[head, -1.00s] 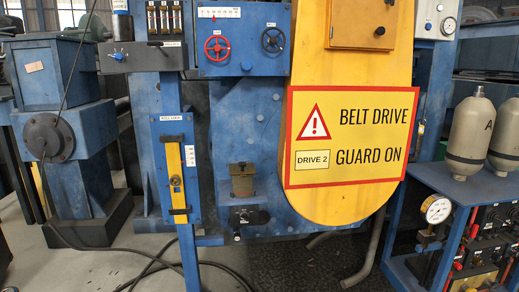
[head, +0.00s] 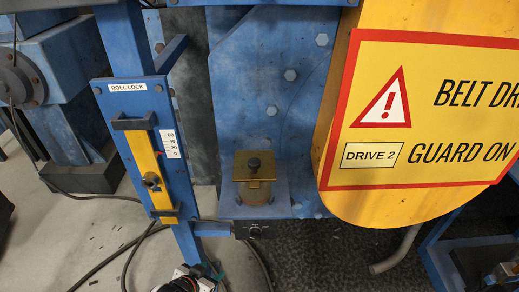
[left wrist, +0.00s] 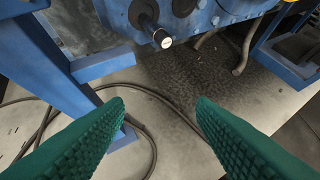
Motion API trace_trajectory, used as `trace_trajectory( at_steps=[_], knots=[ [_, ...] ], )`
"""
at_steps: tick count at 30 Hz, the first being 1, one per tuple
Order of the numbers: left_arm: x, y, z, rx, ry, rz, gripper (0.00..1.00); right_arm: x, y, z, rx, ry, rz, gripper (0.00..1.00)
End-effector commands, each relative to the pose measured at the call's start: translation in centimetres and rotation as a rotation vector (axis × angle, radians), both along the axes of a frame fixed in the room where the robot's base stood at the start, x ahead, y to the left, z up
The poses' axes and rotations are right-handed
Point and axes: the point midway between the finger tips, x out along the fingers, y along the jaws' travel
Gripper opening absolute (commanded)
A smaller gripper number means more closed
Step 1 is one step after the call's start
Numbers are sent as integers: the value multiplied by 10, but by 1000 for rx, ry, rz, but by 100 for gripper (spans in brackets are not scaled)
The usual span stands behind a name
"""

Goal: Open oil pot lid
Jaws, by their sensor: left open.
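The oil pot (head: 256,195) is a small brass-coloured cup on a blue ledge of the machine in the head view. In the head view only a small part of my left arm shows at the bottom edge, below and left of the pot. The pot does not show in the left wrist view. My right gripper is out of view.
A blue post with a yellow roll lock plate (head: 147,170) stands left of the pot. The yellow belt drive guard (head: 337,190) hangs close on the right. A black handle with a pale tip (left wrist: 162,38) sticks out under the machine. Cables (left wrist: 150,135) lie on the floor.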

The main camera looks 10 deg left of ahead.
Motion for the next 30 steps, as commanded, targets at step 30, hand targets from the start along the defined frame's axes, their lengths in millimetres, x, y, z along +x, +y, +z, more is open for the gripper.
trace_trajectory(
  at_steps=[30],
  knots=[
    [89,-67,319,-313,-664,-289,51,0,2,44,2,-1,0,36]
  ],
)
